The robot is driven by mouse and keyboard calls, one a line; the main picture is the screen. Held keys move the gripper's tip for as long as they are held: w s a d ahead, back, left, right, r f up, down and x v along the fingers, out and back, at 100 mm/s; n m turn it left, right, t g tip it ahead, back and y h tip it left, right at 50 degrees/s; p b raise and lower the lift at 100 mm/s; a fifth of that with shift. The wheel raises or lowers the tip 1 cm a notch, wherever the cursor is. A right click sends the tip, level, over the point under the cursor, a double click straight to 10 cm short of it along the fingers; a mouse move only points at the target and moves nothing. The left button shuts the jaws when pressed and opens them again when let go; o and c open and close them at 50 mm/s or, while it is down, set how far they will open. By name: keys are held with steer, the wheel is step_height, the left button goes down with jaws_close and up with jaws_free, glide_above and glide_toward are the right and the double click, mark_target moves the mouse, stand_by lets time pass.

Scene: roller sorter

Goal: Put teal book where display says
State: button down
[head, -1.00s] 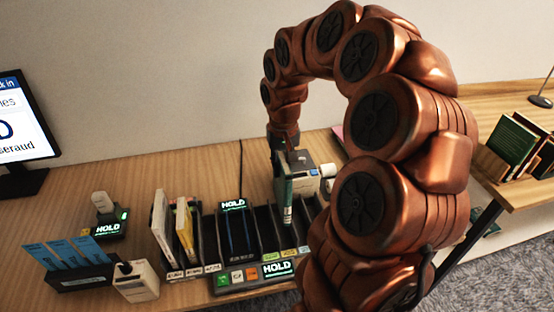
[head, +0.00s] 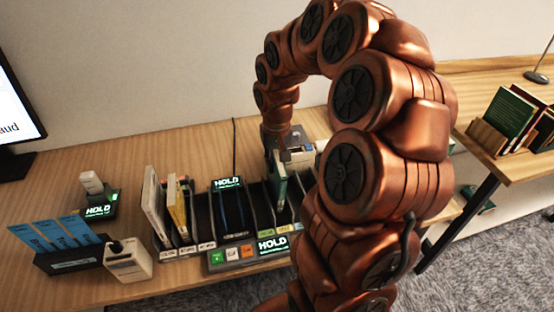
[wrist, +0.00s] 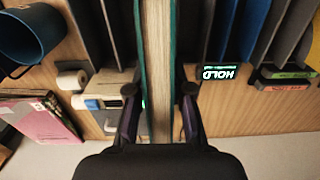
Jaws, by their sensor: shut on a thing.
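The teal book (head: 280,187) is upright in my gripper (head: 275,157), over or among the right-hand slots of the black sorter (head: 215,257). My gripper (wrist: 160,112) is shut on it in the wrist view, where the teal covers and pale page edges of the book (wrist: 158,70) show between the fingers. I cannot tell whether its lower end rests in a slot. A lit HOLD display (head: 228,183) stands at the back of the middle slots, left of the book. A second HOLD display (head: 272,244) is on the front panel. The monitor (head: 15,115) is mostly cut off.
White and yellow books (head: 177,210) stand in the left slots. A card holder with blue cards (head: 70,258), a white device (head: 127,260) and another HOLD unit (head: 99,208) lie left. A printer-like device (head: 300,150) is behind. A right-hand shelf (head: 490,140) holds green books.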

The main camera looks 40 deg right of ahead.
steer(key=shift+f, duration=0.7)
steer(key=shift+f+b, duration=0.75)
steer(key=c, duration=1)
jaws_free()
steer(key=shift+o, duration=0.2)
steer(key=shift+r, duration=0.1)
steer(key=shift+w+r, duration=0.1)
steer(key=shift+r, duration=0.2)
step_height(320, 180, up, 12)
steer(key=shift+f, duration=0.2)
